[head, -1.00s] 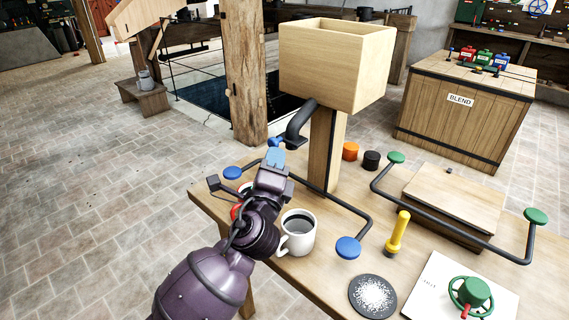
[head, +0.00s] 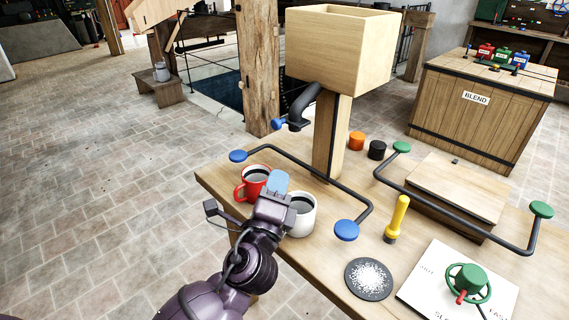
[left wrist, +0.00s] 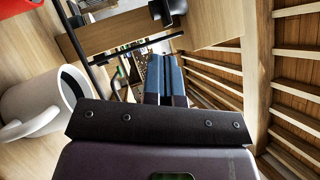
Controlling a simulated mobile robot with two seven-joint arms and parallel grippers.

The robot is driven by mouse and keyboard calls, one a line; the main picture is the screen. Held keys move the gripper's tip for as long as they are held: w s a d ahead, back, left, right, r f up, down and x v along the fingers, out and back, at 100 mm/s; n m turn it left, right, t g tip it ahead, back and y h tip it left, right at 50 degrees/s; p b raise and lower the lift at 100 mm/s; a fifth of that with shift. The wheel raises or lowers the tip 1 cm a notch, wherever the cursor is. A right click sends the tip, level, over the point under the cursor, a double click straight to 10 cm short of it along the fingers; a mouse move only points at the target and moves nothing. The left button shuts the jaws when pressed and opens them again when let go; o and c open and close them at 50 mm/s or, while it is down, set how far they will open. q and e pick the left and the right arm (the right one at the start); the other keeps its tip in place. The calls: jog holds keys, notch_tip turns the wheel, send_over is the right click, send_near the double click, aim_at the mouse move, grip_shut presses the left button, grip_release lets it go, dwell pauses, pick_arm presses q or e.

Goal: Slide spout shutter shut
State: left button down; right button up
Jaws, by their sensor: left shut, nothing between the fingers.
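The black spout pipe (head: 302,101) curves down from under the wooden hopper (head: 340,50). At its lower end a small blue knob (head: 278,124) sticks out to the left, apparently the shutter's handle. I cannot tell how far the shutter is across the spout mouth. My left gripper (head: 278,181) has blue fingertips, shut and empty, below the knob and apart from it. It appears in front of the red mug (head: 248,186) and white mug (head: 302,214). In the left wrist view its fingers (left wrist: 165,80) are together, with the white mug (left wrist: 30,105) to the left. My right gripper is out of view.
Black rails with blue pads (head: 346,230) and green pads (head: 541,209) cross the tabletop. A wooden post (head: 258,70) rises behind the table's left edge.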

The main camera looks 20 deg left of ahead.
pick_arm(q)
jog(key=v, duration=0.3)
jog(key=shift+s, duration=0.15)
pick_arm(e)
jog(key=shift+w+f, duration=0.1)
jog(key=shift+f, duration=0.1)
pick_arm(q)
jog(key=s+a+f+n+g+h+p, duration=0.1)
jog(key=s+a+f+n+g, duration=0.1)
jog(key=s+f+n, duration=0.4)
jog(key=s+a+f+n+g+h+p, duration=0.1)
jog(key=s+f+n+g, duration=0.3)
jog(key=f, duration=0.7)
jog(key=s+a+f+n+g+h+p, duration=0.1)
jog(key=s+a+f+n+g+h, duration=0.1)
jog(key=s+f+n, duration=0.6)
jog(key=shift+s+a+f+n+g, duration=0.4)
jog(key=shift+s+a+f+g, duration=0.3)
jog(key=shift+g, duration=0.4)
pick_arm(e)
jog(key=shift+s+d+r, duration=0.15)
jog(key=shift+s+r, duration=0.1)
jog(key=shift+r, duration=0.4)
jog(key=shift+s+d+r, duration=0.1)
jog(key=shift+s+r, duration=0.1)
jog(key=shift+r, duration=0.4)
